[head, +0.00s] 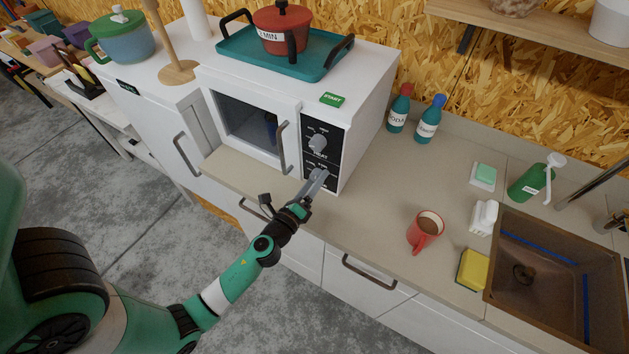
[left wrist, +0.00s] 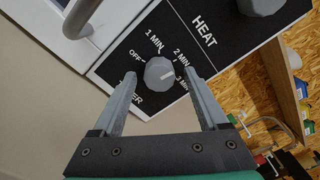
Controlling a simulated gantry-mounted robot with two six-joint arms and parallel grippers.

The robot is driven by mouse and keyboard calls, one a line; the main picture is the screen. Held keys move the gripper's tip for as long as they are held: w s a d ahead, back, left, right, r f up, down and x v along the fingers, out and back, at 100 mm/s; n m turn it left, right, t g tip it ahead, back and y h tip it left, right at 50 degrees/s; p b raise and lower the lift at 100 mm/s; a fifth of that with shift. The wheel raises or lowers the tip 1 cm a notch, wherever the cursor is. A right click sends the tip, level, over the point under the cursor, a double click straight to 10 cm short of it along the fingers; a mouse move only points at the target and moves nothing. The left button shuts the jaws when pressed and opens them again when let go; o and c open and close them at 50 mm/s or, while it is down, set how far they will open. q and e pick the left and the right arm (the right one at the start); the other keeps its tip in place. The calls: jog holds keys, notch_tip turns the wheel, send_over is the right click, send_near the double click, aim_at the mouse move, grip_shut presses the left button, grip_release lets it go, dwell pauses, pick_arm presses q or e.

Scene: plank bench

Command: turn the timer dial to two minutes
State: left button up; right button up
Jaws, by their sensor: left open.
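The white microwave (head: 363,112) stands on the counter, its black control panel facing my left arm. The grey timer dial (left wrist: 159,72) is the lower knob, with OFF, 1 MIN, 2 MIN and 3 MIN printed around it. A small pale mark on its face seems to point to the right, towards the 2 MIN and 3 MIN side; its exact setting is hard to read. My left gripper (head: 318,178) is open at the dial, one finger on each side of it in the left wrist view (left wrist: 162,80). In the head view the fingers mostly hide the dial. My right gripper is not in view.
The heat knob (head: 318,143) sits just above the timer dial. The microwave door handle (head: 282,147) sticks out left of the panel. A red mug (head: 425,231), a yellow sponge (head: 472,269) and the sink stand to the right. The counter between panel and mug is clear.

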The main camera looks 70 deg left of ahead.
pick_arm(q)
jog(key=b+v, duration=0.2)
jog(key=v, duration=0.9)
jog(key=shift+s+d+b, duration=0.2)
jog(key=shift+s+b, duration=0.05)
jog(key=shift+b, duration=0.05)
